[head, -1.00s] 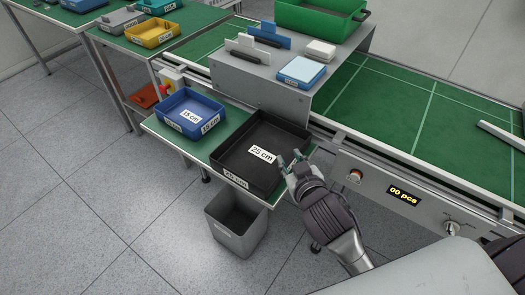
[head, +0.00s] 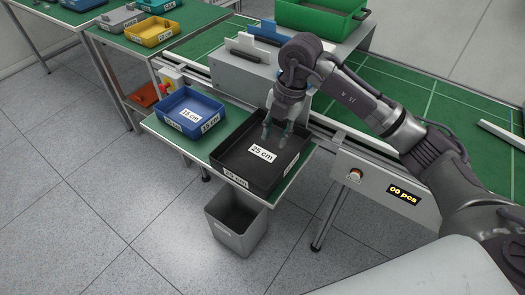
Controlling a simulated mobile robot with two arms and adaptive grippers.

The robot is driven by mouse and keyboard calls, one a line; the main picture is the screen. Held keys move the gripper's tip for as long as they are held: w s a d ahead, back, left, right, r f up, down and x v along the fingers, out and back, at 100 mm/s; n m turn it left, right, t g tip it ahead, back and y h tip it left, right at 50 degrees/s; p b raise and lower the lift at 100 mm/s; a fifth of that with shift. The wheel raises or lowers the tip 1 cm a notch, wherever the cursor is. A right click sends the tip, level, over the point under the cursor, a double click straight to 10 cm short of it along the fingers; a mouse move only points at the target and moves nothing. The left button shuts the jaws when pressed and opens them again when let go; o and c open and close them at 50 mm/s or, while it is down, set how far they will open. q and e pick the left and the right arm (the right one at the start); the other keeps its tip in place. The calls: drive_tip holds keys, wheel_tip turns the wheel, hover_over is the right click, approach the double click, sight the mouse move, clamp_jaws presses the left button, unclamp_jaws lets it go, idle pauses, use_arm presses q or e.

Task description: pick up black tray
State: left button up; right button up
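The black tray (head: 240,160) is a shallow open box with white "25 cm" labels on its floor and front wall. It sits on the right part of a small green-topped side table (head: 202,150). My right gripper (head: 275,136) points down over the tray's back part, its two fingers spread apart with nothing visible between them. Whether the fingertips touch the tray cannot be told. The gripper hides part of the tray's back wall. My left gripper is not in view.
A blue tray (head: 187,112) stands left of the black tray. A grey bin (head: 237,222) is on the floor below. Behind is a conveyor with a grey raised stand (head: 232,72) and a green crate (head: 318,14). A yellow bin (head: 151,32) is on the back-left table.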

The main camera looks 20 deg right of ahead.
drive_tip(key=d+r+m+h, duration=0.1)
drive_tip(key=d+h, duration=0.1)
drive_tip(key=d, duration=0.3)
drive_tip(key=p, duration=0.1)
hover_over(292, 159)
drive_tip(key=shift+m, duration=0.3)
drive_tip(key=f, duration=0.7)
drive_tip(key=shift+w, duration=0.35)
drive_tip(key=shift+f, duration=0.6)
drive_tip(key=f, duration=0.1)
drive_tip(key=f+p, duration=0.2)
drive_tip(key=f, duration=0.1)
drive_tip(key=shift+s+f, duration=0.1)
drive_tip(key=shift+s, duration=0.25)
drive_tip(key=shift+f, duration=0.5)
clamp_jaws()
drive_tip(key=shift+w, duration=0.1)
